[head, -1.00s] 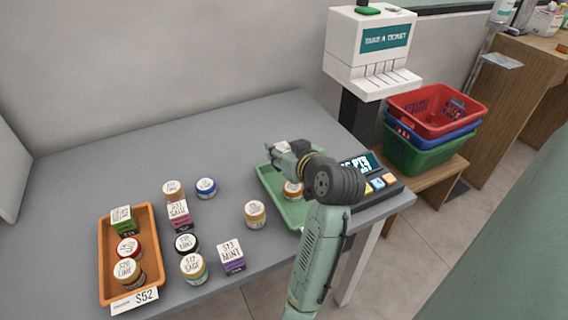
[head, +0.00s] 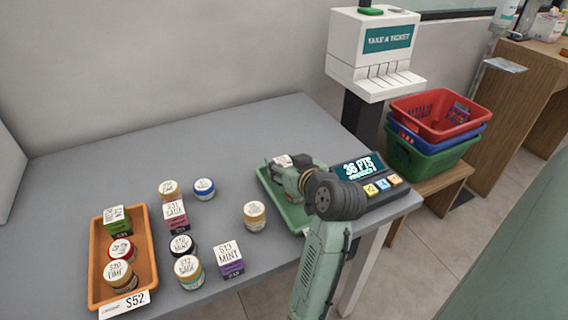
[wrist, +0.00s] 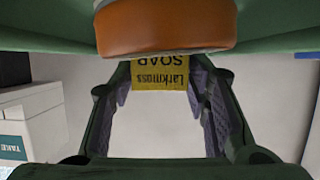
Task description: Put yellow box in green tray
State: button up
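The yellow box (wrist: 165,74), printed "Larkmoss SOAP", sits between the fingertips of my gripper (wrist: 162,84) in the wrist view, its print upside down. Its pale labelled top (head: 283,159) shows at the tip of my gripper (head: 279,173) in the head view. My gripper appears shut on it. The green tray (head: 294,219) lies under my gripper at the right of the counter, largely covered by my arm. The box is over or inside the tray's far part; whether it touches the bottom is hidden.
A points terminal (head: 382,187) adjoins the tray on the right. A ticket machine (head: 372,50) stands behind. Jars and boxes stand left, some in an orange tray (head: 94,262). The back of the counter is clear.

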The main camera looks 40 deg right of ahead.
jog(key=shift+o, duration=1.1)
jog(key=shift+r, duration=0.3)
jog(key=b+v, duration=0.1)
jog(key=v, duration=1.1)
jog(key=shift+f, duration=0.2)
